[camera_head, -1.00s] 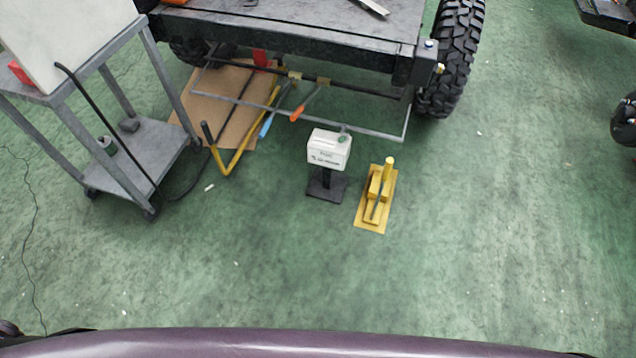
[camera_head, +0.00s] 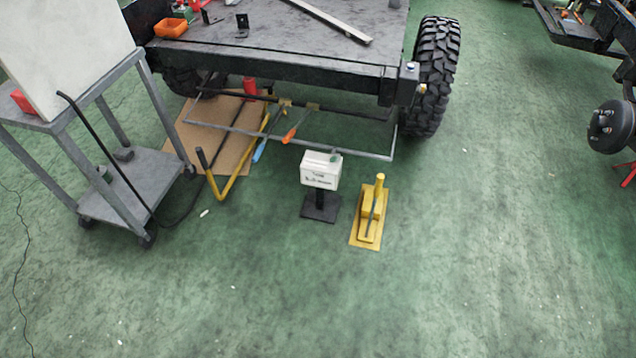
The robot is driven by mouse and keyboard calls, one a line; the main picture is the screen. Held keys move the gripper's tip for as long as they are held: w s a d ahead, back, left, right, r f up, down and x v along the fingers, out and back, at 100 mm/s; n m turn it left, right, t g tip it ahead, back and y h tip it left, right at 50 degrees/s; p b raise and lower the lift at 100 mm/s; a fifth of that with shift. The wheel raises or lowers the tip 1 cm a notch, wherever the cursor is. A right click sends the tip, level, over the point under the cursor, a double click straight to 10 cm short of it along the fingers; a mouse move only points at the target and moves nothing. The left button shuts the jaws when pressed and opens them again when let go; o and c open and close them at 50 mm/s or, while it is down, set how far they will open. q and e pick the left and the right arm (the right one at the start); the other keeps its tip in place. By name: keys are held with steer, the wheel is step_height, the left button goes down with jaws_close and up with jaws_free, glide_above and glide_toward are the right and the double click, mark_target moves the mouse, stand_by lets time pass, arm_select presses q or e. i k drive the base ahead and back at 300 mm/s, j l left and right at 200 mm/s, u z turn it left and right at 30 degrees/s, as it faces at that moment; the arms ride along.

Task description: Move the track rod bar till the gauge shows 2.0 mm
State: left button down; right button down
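The gauge box (camera_head: 321,170), white with small dark text, stands on a black post and base on the green floor; its reading is too small to make out. Behind it, under the front of the chassis (camera_head: 270,62), a dark track rod bar (camera_head: 345,111) runs crosswise between the wheels. An orange-handled tool (camera_head: 290,134) and a blue-handled tool (camera_head: 260,150) reach down from near the bar. A thin grey frame (camera_head: 362,153) surrounds this area. Neither of my grippers is in view.
A yellow jack-like device (camera_head: 371,212) stands right of the gauge. A bent yellow bar (camera_head: 232,185) rests by a cardboard sheet (camera_head: 190,140). A grey cart (camera_head: 140,180) stands at left. A black tyre (camera_head: 436,75) is at right. The near floor is clear.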

mark_target(284, 101)
steer(key=i+j, duration=0.15)
steer(key=i, duration=0.25)
steer(key=i+j+u, duration=0.1)
steer(key=i, duration=0.3)
